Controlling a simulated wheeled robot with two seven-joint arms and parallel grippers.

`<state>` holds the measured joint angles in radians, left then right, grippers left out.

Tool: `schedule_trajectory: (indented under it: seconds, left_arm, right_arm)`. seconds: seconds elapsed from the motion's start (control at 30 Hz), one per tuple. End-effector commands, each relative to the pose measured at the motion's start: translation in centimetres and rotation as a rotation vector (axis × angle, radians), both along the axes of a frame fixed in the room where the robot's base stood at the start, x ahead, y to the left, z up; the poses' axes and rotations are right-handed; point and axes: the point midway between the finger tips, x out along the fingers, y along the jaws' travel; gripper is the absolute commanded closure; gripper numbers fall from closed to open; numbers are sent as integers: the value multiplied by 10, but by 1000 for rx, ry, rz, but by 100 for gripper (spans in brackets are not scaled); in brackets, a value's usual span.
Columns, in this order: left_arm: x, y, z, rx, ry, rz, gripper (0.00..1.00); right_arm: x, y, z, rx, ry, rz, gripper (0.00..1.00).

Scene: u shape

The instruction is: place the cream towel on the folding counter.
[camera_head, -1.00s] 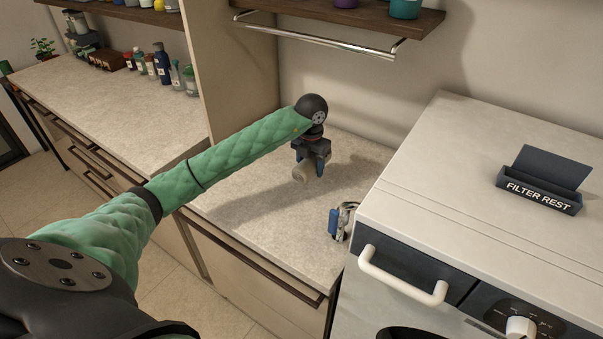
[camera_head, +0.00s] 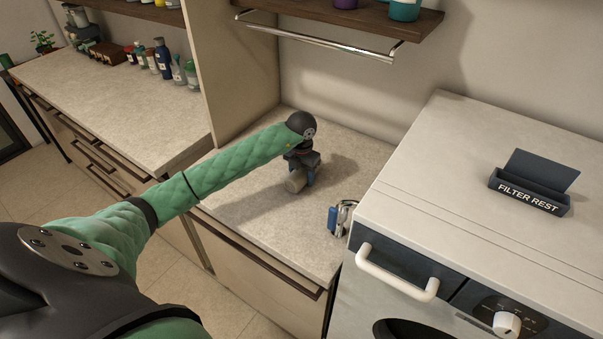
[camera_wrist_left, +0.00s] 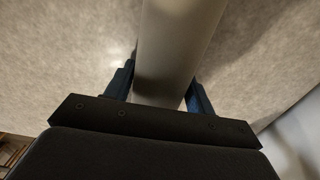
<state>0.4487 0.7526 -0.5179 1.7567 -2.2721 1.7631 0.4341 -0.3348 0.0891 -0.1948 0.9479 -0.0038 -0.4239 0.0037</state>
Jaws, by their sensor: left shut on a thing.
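The cream towel (camera_head: 295,183) is a small rolled cylinder held in my left gripper (camera_head: 303,178). In the left wrist view the towel (camera_wrist_left: 172,50) runs up the picture between the two blue fingers of the gripper (camera_wrist_left: 158,92), which are shut on it. The folding counter (camera_head: 255,225) is the speckled beige top below, between the upright panel and the white machine. The towel is at or just above its surface; I cannot tell whether it touches.
A white machine (camera_head: 440,150) with a handle (camera_head: 395,272) and a dark filter rest holder (camera_head: 530,190) stands at the right. A metal rail (camera_head: 315,40) hangs above. Bottles (camera_head: 162,60) stand on the left counter (camera_head: 110,105).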

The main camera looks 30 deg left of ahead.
Motion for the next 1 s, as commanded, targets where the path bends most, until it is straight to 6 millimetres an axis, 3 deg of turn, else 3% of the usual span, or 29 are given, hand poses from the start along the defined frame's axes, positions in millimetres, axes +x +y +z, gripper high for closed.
schedule_trajectory:
  seconds: [0.33,0.37,0.47,0.87,1.0]
  left_arm:
    - [0,0,-3,0,0,0,74]
    - [0,0,-2,0,0,0,42]
    - [0,0,-2,0,0,0,24]
    - [0,0,1,0,0,0,24]
    - [1,1,8,2,-1,1,24]
  right_arm:
    - [7,1,1,1,-7,0,61]
    - [8,1,2,1,-8,-1,61]
    - [10,0,3,0,-10,-1,61]
    - [6,-1,4,-1,-6,0,61]
    - [-2,-2,-8,-3,11,0,61]
